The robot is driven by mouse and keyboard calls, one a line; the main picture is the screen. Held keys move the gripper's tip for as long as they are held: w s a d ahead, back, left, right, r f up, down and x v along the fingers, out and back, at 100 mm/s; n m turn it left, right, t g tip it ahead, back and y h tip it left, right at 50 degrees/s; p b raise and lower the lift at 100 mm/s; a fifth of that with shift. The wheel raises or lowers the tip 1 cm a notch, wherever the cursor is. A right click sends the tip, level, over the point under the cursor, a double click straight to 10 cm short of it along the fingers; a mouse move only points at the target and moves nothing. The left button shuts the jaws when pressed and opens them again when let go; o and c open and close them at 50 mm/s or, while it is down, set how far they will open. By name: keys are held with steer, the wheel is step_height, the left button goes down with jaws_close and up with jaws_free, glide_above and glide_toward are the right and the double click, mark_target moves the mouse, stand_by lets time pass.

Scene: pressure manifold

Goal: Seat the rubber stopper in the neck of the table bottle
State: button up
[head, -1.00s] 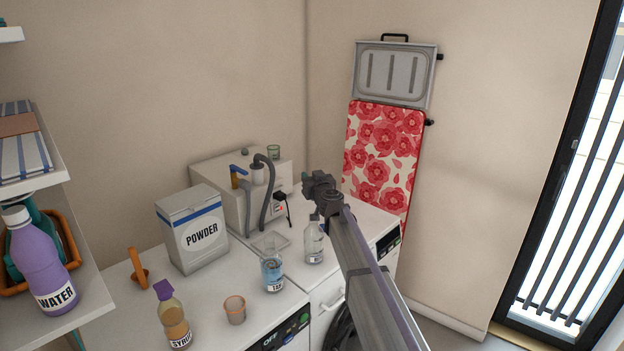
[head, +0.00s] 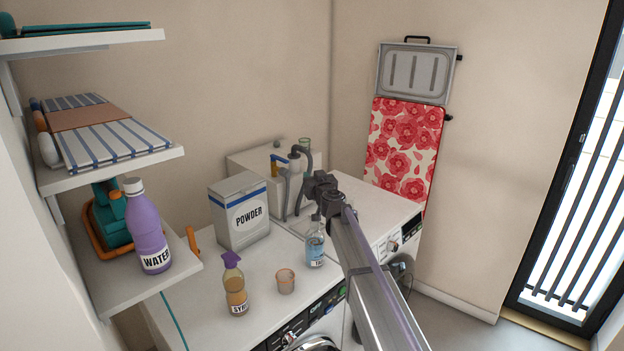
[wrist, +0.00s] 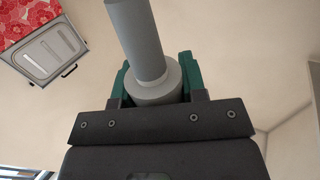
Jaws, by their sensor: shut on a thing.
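The table bottle (head: 315,248), clear with blue liquid and a partly readable label, stands upright on the white worktop in the head view. My gripper (head: 322,192) is above its neck in that picture, and its dark body covers part of the neck area. In the wrist view my gripper (wrist: 155,82) has its green fingers shut on the grey rubber stopper (wrist: 137,42). The stopper shows a wide collar between the fingers and a narrower shaft pointing up in the picture. Whether it touches the bottle cannot be seen.
An orange-rimmed cup (head: 286,282), a syrup bottle (head: 236,294) and a powder box (head: 240,215) stand left of the table bottle. A grey apparatus with hoses (head: 290,180) is behind. A shelf (head: 185,278) with a purple water bottle (head: 148,228) is at left.

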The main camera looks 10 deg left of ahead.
steer(key=shift+s+a+f, duration=0.1)
steer(key=shift+f, duration=0.05)
step_height(320, 180, down, 5)
steer(key=b, duration=0.5)
steer(key=shift+f+b, duration=0.2)
steer(key=shift+b, duration=0.15)
steer(key=shift+f, duration=0.15)
stand_by(0.8)
steer(key=shift+f+b, duration=0.35)
steer(key=shift+b, duration=0.15)
steer(key=shift+f+b, duration=2.4)
steer(key=o, duration=1)
steer(key=shift+r, duration=0.1)
steer(key=shift+s, duration=0.1)
